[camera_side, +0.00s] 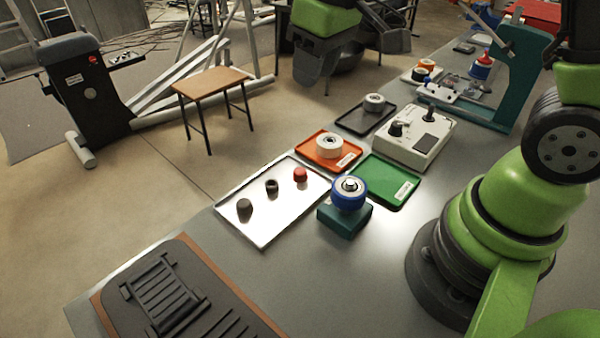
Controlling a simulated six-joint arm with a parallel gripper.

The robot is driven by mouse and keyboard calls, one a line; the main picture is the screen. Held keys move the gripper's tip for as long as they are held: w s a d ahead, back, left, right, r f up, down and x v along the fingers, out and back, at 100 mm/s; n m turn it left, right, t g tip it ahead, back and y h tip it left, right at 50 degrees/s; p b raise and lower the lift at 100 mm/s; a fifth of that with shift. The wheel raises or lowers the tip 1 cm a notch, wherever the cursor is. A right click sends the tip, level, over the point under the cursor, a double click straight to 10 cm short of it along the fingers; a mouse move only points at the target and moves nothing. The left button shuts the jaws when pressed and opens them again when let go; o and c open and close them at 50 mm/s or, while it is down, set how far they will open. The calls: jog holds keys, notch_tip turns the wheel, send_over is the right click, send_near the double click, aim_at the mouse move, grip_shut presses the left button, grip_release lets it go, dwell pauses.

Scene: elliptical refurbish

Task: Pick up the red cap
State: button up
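The red cap (300,174) is small and round. It stands on the shiny silver tray (262,227), near the tray's right end, in a row with two dark caps. Nothing touches it. My gripper (312,75) is dark and hangs below a green link at the top middle of the side view. It is high above the bench and well apart from the red cap. Its fingers blend into the dark things behind, so I cannot tell whether they are open or shut.
A dark brown cap (272,186) and a grey-black cap (245,206) share the tray. A blue-and-white wheel on a teal block (344,219) stands close to its right. An orange tray (314,141) and a green tray (377,187) lie behind. A dark pedal (165,290) lies in front.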

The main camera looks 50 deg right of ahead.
jog(key=w+f+n+g, duration=0.2)
jog(key=w+f, duration=0.2)
jog(key=f, duration=0.5)
jog(key=n, duration=0.1)
send_over(297, 170)
jog(key=shift+g+h, duration=0.3)
notch_tip(297, 170, down, 8)
jog(key=shift+w+r, duration=0.1)
jog(key=shift+r, duration=0.1)
notch_tip(297, 170, down, 6)
jog(key=shift+r, duration=0.1)
jog(key=c, duration=0.5)
